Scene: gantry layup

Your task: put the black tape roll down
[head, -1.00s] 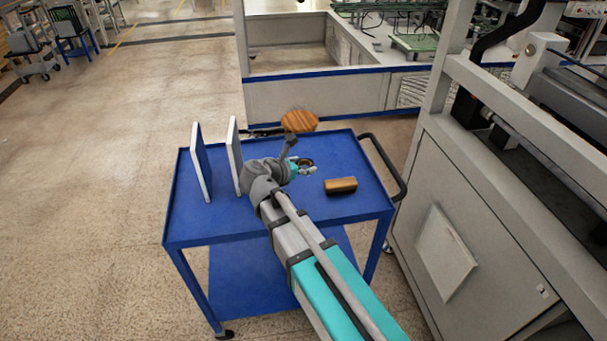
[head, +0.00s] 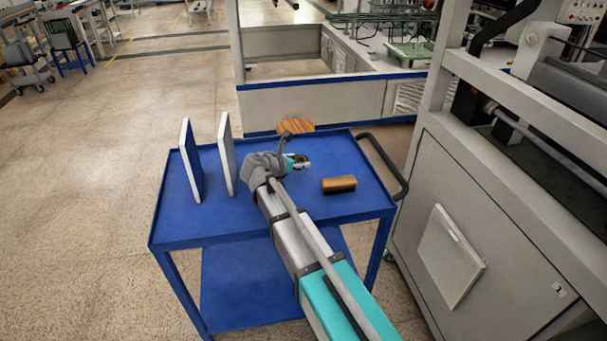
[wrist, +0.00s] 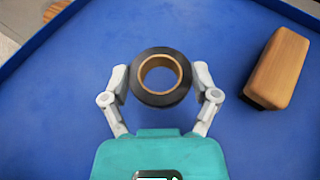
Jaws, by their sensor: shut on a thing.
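The black tape roll (wrist: 161,95) has a tan inner core and sits between the fingertips of my gripper (wrist: 161,88) in the wrist view. The fingers touch its two sides, and my gripper is shut on it. In the head view the tape roll (head: 301,161) is small and partly hidden by my gripper (head: 296,162), over the top of the blue cart (head: 240,215). I cannot tell whether the roll touches the cart top or hangs just above it.
A wooden-backed brush (head: 339,184) lies right of the roll; it also shows in the wrist view (wrist: 279,66). Two upright panels (head: 191,160) (head: 226,153) stand at the left. A round wooden seat (head: 296,126) is behind the cart. A grey machine (head: 480,200) stands at the right.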

